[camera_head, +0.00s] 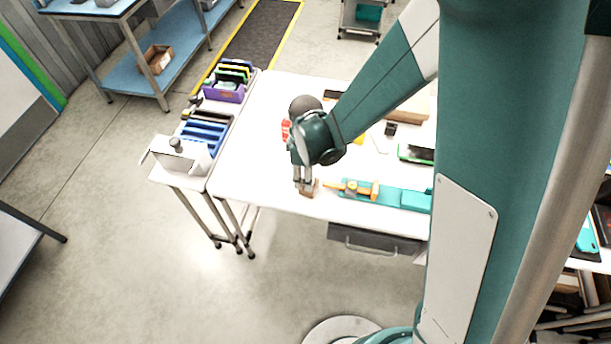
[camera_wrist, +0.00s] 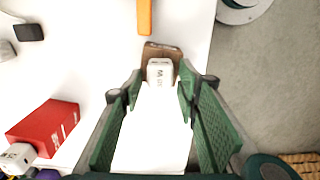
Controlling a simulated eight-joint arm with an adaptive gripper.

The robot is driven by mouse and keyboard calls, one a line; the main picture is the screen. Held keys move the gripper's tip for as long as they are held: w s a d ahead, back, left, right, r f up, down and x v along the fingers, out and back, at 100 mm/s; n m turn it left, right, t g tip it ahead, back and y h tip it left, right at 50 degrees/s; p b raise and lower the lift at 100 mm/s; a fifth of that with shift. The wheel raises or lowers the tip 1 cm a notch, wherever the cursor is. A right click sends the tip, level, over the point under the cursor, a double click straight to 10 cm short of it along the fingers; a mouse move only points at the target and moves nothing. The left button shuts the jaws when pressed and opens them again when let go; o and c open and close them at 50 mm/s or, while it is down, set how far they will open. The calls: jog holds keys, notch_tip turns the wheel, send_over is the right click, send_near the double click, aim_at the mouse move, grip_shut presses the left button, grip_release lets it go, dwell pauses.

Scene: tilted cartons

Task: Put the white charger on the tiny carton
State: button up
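The white charger (camera_wrist: 160,71) shows in the wrist view just beyond my fingertips. It overlaps the near part of the tiny brown carton (camera_wrist: 163,47) and appears to rest on it; the exact contact is hidden. My gripper (camera_wrist: 161,87) is open, with a green finger on each side and a gap between each finger and the charger. In the head view my gripper (camera_head: 304,186) points down at the carton (camera_head: 311,190) near the front edge of the white table; the charger cannot be made out there.
A red box (camera_wrist: 45,127) with a white block (camera_wrist: 18,156) beside it lies at lower left in the wrist view. An orange item (camera_wrist: 144,16) lies beyond the carton. A teal tool holder (camera_head: 385,196) stands right of the gripper. The table's left front (camera_head: 250,180) is clear.

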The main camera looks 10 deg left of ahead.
jog(key=shift+r, duration=0.15)
dwell(0.3)
notch_tip(320, 180, up, 12)
dwell(0.9)
dwell(0.6)
jog(key=d+r+m+t+y, duration=0.15)
jog(key=d+r+m, duration=0.25)
jog(key=d+r, duration=0.4)
jog(key=d+r+m+t+h, duration=0.15)
jog(key=d+r+m, duration=0.35)
jog(key=d, duration=0.6)
jog(key=s+d+r+m+t, duration=0.2)
jog(key=s+d+r+m, duration=0.1)
jog(key=d, duration=0.5)
jog(key=s+d+r+m+t, duration=0.2)
jog(key=s+d+r+m, duration=0.1)
jog(key=s+d+m, duration=0.3)
jog(key=shift+s+d+r, duration=0.25)
jog(key=shift+s+d, duration=0.35)
jog(key=shift+d, duration=0.5)
